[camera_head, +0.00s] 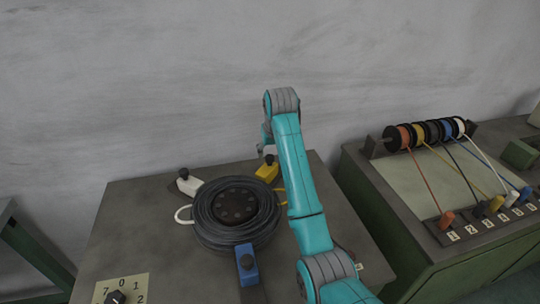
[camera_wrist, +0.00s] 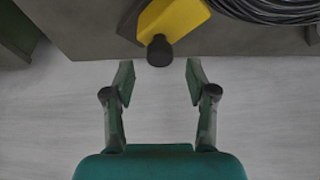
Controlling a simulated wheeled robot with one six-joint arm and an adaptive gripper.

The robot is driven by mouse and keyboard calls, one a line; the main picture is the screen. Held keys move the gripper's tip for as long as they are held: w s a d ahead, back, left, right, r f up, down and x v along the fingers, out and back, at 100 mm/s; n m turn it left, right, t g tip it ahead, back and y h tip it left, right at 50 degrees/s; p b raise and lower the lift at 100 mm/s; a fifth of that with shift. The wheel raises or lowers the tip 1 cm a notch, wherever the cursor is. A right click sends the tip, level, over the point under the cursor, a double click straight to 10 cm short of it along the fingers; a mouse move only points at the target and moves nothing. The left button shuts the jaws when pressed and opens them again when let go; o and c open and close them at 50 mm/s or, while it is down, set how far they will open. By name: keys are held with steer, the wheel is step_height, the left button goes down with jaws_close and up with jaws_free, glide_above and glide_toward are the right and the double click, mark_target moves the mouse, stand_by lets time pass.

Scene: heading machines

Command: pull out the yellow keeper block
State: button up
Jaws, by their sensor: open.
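The yellow keeper block (camera_head: 266,173) sits at the back edge of the coil of dark wire (camera_head: 211,226), partly behind my arm in the head view. In the wrist view the yellow block (camera_wrist: 174,17) shows at the top, with its dark round knob (camera_wrist: 160,50) toward me. My gripper (camera_wrist: 161,70) is open and empty. The knob lines up with the gap between the fingers, just beyond the fingertips; I see no contact. In the head view my gripper is mostly hidden by my arm.
A white block (camera_head: 188,184) and a blue block (camera_head: 247,266) also stand around the coil. A dial (camera_head: 115,297) is at the table's front left. A rack of coloured spools (camera_head: 428,134) stands on the green bench at right. A grey wall is behind.

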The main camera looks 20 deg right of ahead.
mark_target(270, 156)
steer(key=shift+x, duration=1.5)
jaws_close()
